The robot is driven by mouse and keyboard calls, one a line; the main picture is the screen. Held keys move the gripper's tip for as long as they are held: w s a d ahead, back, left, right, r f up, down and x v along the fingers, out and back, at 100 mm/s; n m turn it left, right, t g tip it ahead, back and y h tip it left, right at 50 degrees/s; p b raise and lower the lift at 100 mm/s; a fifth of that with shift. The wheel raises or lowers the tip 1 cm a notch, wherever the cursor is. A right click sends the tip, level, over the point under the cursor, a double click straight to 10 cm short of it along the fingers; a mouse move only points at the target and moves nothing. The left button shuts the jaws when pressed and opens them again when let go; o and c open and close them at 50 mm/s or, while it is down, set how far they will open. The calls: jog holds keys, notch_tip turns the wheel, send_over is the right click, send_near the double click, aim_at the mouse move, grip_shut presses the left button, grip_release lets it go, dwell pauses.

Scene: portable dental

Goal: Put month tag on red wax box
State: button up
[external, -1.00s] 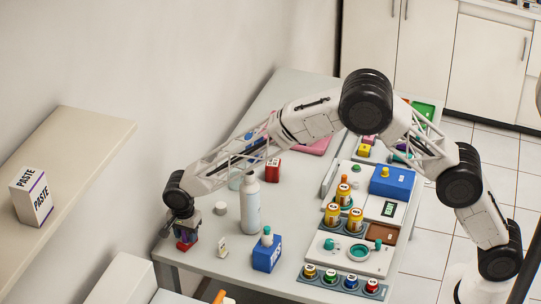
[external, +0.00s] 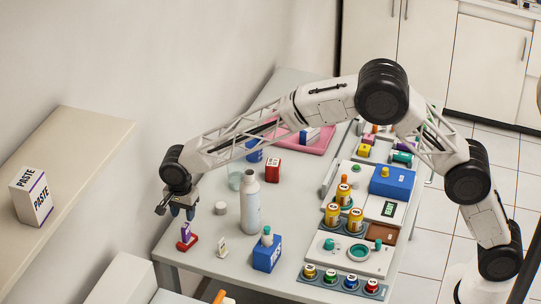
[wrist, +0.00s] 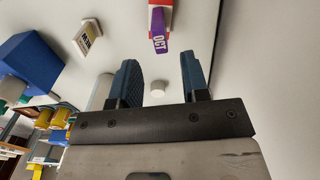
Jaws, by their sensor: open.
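A purple month tag (external: 186,231) stands upright on a low red box (external: 183,247) near the table's left front corner. In the wrist view the tag (wrist: 159,44) reads OCT, and the red box (wrist: 153,17) shows partly behind it with some white. Whether the tag is seated in a slot is too small to tell. My gripper (external: 183,213) is open and empty, a little above the tag and apart from it. In the wrist view both fingers of my gripper (wrist: 157,70) are spread with nothing between them.
A small cream tag (external: 222,246) stands right of the red box, with a blue box (external: 267,254) beyond it. A white bottle (external: 251,207) and a white round cap (external: 221,208) stand nearby. A taller red box (external: 273,169) stands farther back.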

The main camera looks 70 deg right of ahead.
aim_at(185, 227)
jog(key=shift+r, duration=1.55)
jog(key=shift+s+d+r, duration=0.15)
jog(key=shift+s+r, duration=0.15)
jog(key=shift+r, duration=0.05)
jog(key=s+d+r+n, duration=0.35)
jog(key=s+r, duration=0.25)
jog(key=s, duration=0.4)
jog(key=s+d+r+n+t, duration=0.15)
jog(key=s+d+r, duration=0.25)
jog(key=s+r, duration=0.45)
jog(key=s+d+r+n, duration=0.3)
jog(key=s+d+r, duration=0.15)
jog(key=s, duration=0.65)
jog(key=s+d+f+n, duration=0.1)
jog(key=s+n, duration=0.2)
jog(key=s, duration=0.9)
jog(key=s+d+f+n, duration=0.1)
jog(key=s+d+n, duration=0.1)
jog(key=s, duration=1)
jog(key=s+d+f+n+t, duration=0.1)
jog(key=s+n, duration=0.3)
jog(key=s, duration=0.9)
jog(key=shift+d+f+n, duration=0.15)
jog(key=shift+d+n, duration=0.25)
jog(key=shift+d, duration=0.2)
